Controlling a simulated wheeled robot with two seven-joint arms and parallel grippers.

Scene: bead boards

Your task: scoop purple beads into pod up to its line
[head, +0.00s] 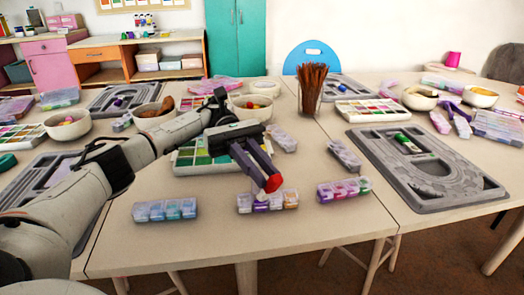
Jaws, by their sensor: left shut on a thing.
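My left gripper (265,178) comes in from the left and points down over the front middle of the table. It is shut on a small red thing (273,184), mostly hidden between the fingers; I cannot tell its full shape. Just below is a clear compartment box (284,198) with purple, pale and orange contents; I cannot tell whether the gripper touches it. A similar box with blue contents (165,210) stands to the left, and one with pink, purple and green contents (343,190) to the right. I cannot tell which container is the pod. My right gripper is not in view.
A grey bead board (455,190) lies at the right. A green-filled tray (190,158) is partly behind my left arm. A glass of brown sticks (310,92) stands at the back middle, bowls (67,127) at several places. The front table edge is mostly clear.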

